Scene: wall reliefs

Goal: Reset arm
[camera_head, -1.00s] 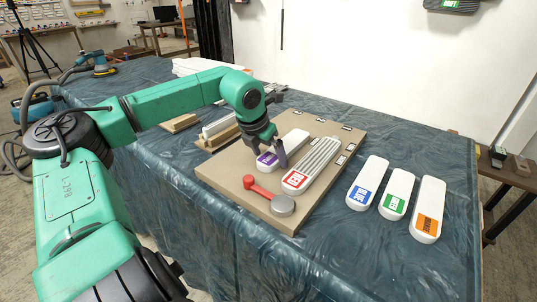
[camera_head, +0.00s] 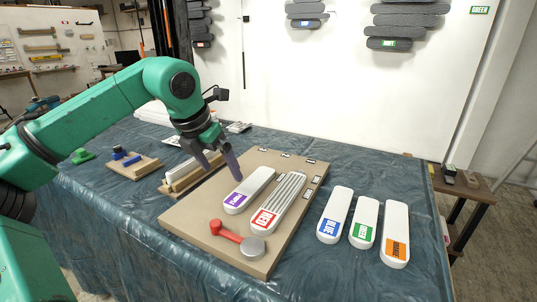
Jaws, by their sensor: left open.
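My left arm comes in from the left, and its gripper (camera_head: 222,165) is open and empty above the tan board (camera_head: 190,216). Its fingertips point down, just behind and left of the purple-labelled white piece (camera_head: 253,184); I cannot tell whether they touch anything. A ribbed piece with a red label (camera_head: 282,200) lies beside it on the board. A red-handled tool with a round grey head (camera_head: 238,238) lies at the board's front. My right gripper is not in view.
White pieces with blue (camera_head: 335,212), green (camera_head: 364,220) and orange (camera_head: 396,230) labels lie right of the board on the blue-covered table (camera_head: 130,240). Dark grey reliefs (camera_head: 405,20) hang on the wall.

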